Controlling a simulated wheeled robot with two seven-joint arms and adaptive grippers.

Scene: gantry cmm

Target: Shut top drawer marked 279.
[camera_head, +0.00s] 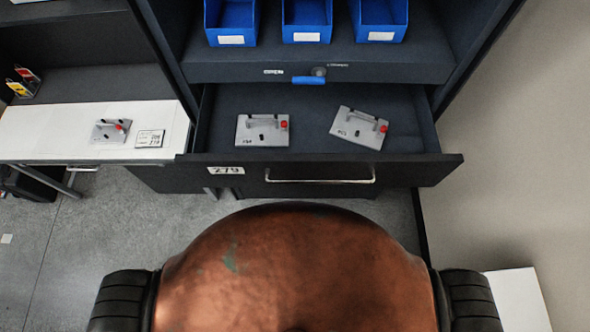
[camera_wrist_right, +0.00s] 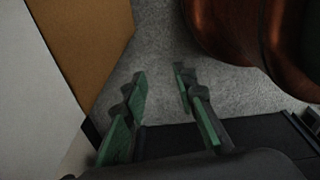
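The drawer marked 279 (camera_head: 205,163) stands pulled out from the dark cabinet in the head view, with its label at the left of its front. A silver bar handle (camera_head: 320,180) runs across the middle of the drawer front. Two grey fixture plates with red knobs, a left one (camera_head: 262,138) and a right one (camera_head: 350,128), lie inside the drawer. My right gripper (camera_wrist_right: 160,80) shows in the right wrist view with its green-padded fingers apart and nothing between them, above grey floor. Neither gripper shows in the head view, and my left gripper is not seen.
Blue bins (camera_head: 305,22) stand on the shelf above the drawer. A white bench (camera_head: 60,145) at the left holds another fixture (camera_head: 110,130) and a label card (camera_head: 149,139). A pale wall (camera_head: 500,150) is close on the right. Grey floor (camera_head: 110,235) is open at lower left.

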